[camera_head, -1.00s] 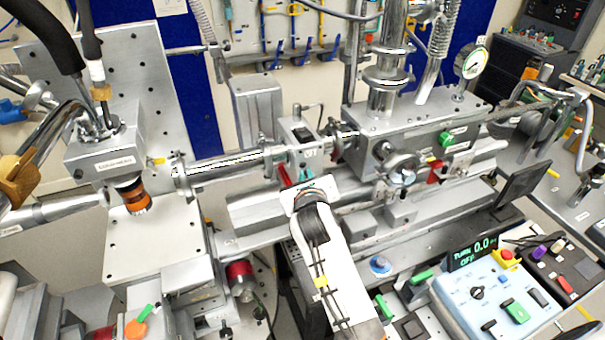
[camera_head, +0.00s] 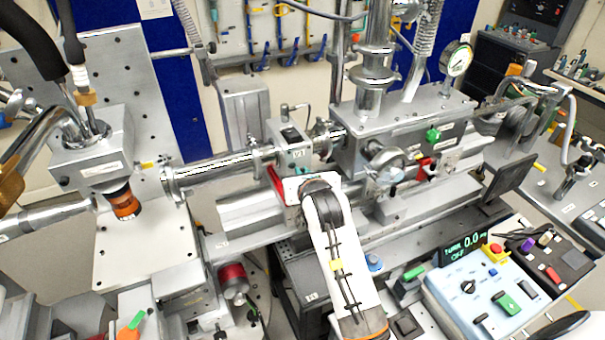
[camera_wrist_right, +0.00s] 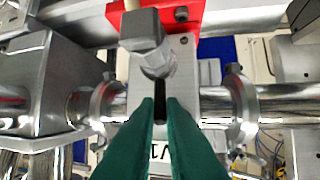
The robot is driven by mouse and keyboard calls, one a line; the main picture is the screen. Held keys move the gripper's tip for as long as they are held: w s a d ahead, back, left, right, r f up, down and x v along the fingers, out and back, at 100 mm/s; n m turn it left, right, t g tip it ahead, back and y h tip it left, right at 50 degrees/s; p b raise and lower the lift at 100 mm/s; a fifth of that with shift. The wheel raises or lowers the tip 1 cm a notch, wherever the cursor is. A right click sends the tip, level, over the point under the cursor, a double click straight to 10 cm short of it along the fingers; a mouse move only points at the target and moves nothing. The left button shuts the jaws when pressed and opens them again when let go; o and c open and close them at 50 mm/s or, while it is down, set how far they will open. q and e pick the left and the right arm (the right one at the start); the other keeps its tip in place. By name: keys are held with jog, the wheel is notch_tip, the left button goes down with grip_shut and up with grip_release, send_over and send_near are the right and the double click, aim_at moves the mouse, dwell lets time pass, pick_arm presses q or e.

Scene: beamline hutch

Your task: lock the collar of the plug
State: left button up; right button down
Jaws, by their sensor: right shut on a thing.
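The plug (camera_wrist_right: 140,28) shows in the right wrist view as a grey block. A silver, faceted collar (camera_wrist_right: 158,64) sits at its lower end, in front of a pale plate. My right gripper (camera_wrist_right: 160,102) has its green fingers shut on a narrow black piece (camera_wrist_right: 160,98) just below the collar. I cannot tell whether this piece belongs to the collar. In the head view my right wrist (camera_head: 318,190) reaches up in front of the V1 valve box (camera_head: 299,155). It hides the fingertips and the plug there. My left gripper is not in view.
A steel beam pipe (camera_head: 215,170) runs left of the valve box, and a large steel chamber (camera_head: 400,135) stands to its right. A red bracket (camera_wrist_right: 215,18) is close above the plug. A blue control box (camera_head: 480,290) stands at lower right.

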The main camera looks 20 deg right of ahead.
jog(key=c, duration=1.5)
grip_release()
jog(key=shift+c, duration=0.2)
jog(key=shift+s, duration=0.1)
jog(key=shift+s+a+r, duration=0.1)
jog(key=shift+s, duration=0.15)
jog(key=b+v, duration=0.3)
jog(key=v, duration=0.8)
jog(key=shift+s, duration=0.15)
jog(key=shift+r, duration=0.1)
